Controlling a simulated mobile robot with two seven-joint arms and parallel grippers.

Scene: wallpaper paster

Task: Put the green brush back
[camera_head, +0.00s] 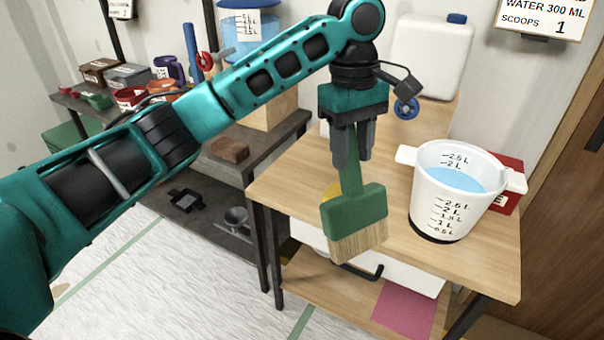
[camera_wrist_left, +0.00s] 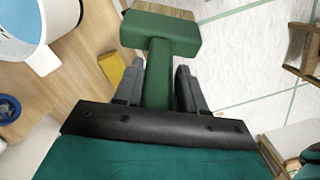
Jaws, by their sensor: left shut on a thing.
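The green brush (camera_head: 355,212) hangs bristles down from my left gripper (camera_head: 352,158), in front of the wooden table's left front edge. My left gripper is shut on its handle. The pale bristles (camera_head: 358,245) point at the floor side and show clear of the tabletop. My right gripper is in neither view.
A white bucket of water (camera_head: 450,205) stands on the wooden table (camera_head: 400,245), with a red box (camera_head: 508,190) behind it. A yellow thing (camera_wrist_left: 112,66) lies near the brush. A dark shelf (camera_head: 215,165) with several tools and containers stands at the left. A white canister (camera_head: 430,55) stands at the back.

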